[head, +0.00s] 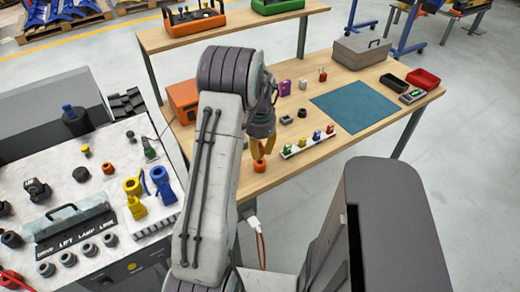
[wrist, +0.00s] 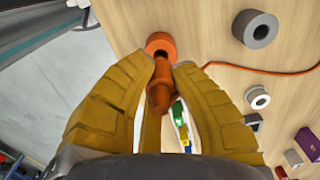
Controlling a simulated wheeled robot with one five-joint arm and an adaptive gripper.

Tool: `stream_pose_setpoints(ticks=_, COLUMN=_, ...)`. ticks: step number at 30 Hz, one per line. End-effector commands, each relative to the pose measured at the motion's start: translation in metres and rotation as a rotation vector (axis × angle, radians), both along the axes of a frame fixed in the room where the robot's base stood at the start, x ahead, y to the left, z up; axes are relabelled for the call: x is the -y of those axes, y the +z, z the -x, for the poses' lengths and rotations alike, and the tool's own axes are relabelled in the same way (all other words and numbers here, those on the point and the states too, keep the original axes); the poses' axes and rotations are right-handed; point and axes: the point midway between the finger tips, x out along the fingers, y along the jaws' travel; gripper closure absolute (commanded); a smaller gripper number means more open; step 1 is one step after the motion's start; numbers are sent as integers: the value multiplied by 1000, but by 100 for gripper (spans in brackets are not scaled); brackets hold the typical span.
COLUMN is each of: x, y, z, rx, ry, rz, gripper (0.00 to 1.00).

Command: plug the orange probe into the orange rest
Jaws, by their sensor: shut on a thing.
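My gripper (head: 263,150) is over the front part of the wooden table, with yellow fingers pointing down. In the wrist view my gripper (wrist: 168,90) is shut on the orange probe (wrist: 160,88), which sits between the fingertips. The orange rest (wrist: 158,41), a short ring with a dark hole, is just beyond the probe. The probe's far end overlaps the rest's near edge in this view; I cannot tell whether it is in the hole. In the head view the orange rest (head: 259,166) stands on the table right below the fingertips, and the probe is mostly hidden by the fingers.
A grey ring (wrist: 255,29) stands to the right of the orange rest, and an orange cable (wrist: 250,69) crosses the table. A white strip with coloured pieces (head: 308,146) lies to the right of my gripper. A teal mat (head: 355,105) is clear.

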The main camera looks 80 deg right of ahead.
Motion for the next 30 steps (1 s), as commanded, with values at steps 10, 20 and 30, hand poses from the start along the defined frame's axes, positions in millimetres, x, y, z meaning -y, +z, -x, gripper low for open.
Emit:
stream_pose_setpoints(ticks=10, x=0, y=-9, z=0, rx=0, ry=0, rz=0, gripper=100)
stream_pose_setpoints(ticks=20, x=0, y=-16, z=0, rx=0, ry=0, rz=0, gripper=100)
stream_pose_setpoints(ticks=30, x=0, y=-23, z=0, rx=0, ry=0, rz=0, gripper=100)
